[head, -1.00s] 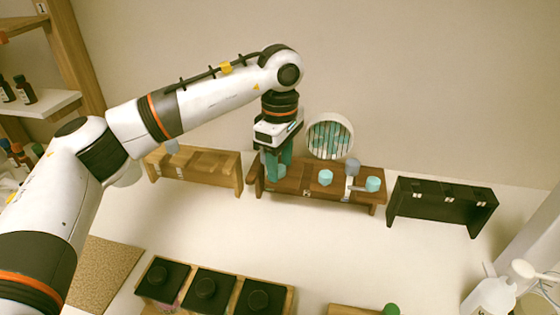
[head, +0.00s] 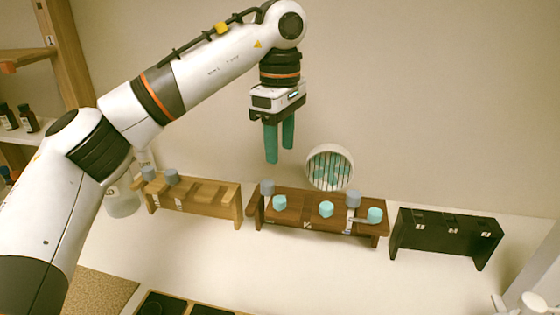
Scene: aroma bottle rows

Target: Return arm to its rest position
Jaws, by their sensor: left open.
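My left gripper (head: 279,142) hangs from the left arm with its two teal fingers pointing down. The fingers are apart, with nothing between them. It is in the air above the dark brown wooden rack (head: 320,227), clear of it. That rack holds several bottles with teal caps, such as the middle one (head: 326,209), and grey caps, such as the one at its left end (head: 267,187). My right gripper does not show.
A light wooden rack (head: 214,196) with grey-capped bottles stands to the left, and an empty-looking black rack (head: 446,227) to the right. A round slatted white object (head: 330,167) is behind the brown rack. Black-topped boxes are at the bottom edge. The white table between is clear.

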